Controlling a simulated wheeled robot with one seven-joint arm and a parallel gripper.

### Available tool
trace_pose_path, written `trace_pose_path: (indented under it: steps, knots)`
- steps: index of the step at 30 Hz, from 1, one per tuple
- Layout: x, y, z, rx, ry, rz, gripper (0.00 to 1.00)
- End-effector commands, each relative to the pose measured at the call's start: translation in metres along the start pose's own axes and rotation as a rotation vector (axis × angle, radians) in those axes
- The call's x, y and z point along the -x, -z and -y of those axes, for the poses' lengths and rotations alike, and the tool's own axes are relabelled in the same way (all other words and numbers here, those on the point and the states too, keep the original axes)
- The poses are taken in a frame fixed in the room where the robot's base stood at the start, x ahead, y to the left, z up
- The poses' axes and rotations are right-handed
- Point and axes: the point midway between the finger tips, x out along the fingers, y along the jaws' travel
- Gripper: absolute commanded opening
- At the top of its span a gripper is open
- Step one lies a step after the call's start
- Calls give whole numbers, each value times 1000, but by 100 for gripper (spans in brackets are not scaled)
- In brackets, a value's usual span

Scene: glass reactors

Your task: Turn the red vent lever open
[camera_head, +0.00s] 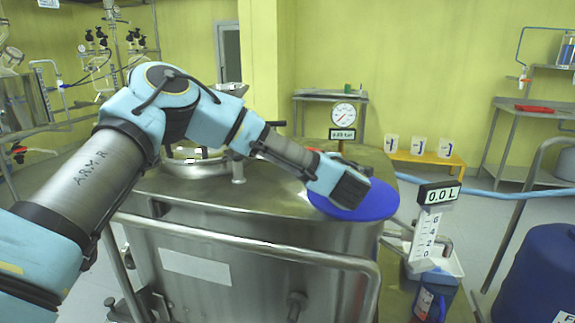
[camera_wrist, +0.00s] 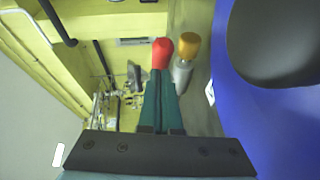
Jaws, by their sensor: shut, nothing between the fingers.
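The red vent lever shows in the wrist view as a rounded red knob (camera_wrist: 162,50), right at the tips of my gripper (camera_wrist: 162,76). The two green fingers are together with nothing between them. I cannot tell whether the tips touch the knob, and the rest of the lever is hidden behind the fingers. In the head view my gripper (camera_head: 348,188) is over the right part of the steel reactor lid (camera_head: 260,190), in front of the blue disc (camera_head: 375,205). Its fingertips and the lever cannot be made out clearly there.
A gold knob on a metal stem (camera_wrist: 188,47) stands just right of the red knob. The blue disc with a black knob (camera_wrist: 272,40) fills the right of the wrist view. A dial gauge (camera_head: 343,113) stands behind the gripper, and a 0.0 L display (camera_head: 440,194) to its right.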

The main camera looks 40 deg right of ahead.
Motion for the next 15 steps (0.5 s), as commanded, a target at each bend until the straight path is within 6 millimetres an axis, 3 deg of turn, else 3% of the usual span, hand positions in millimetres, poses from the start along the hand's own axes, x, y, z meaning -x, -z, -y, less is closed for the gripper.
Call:
trace_pose_path:
  steps: [15]
  knots:
    - [-19,-27,-4,-3,-1,8,0]
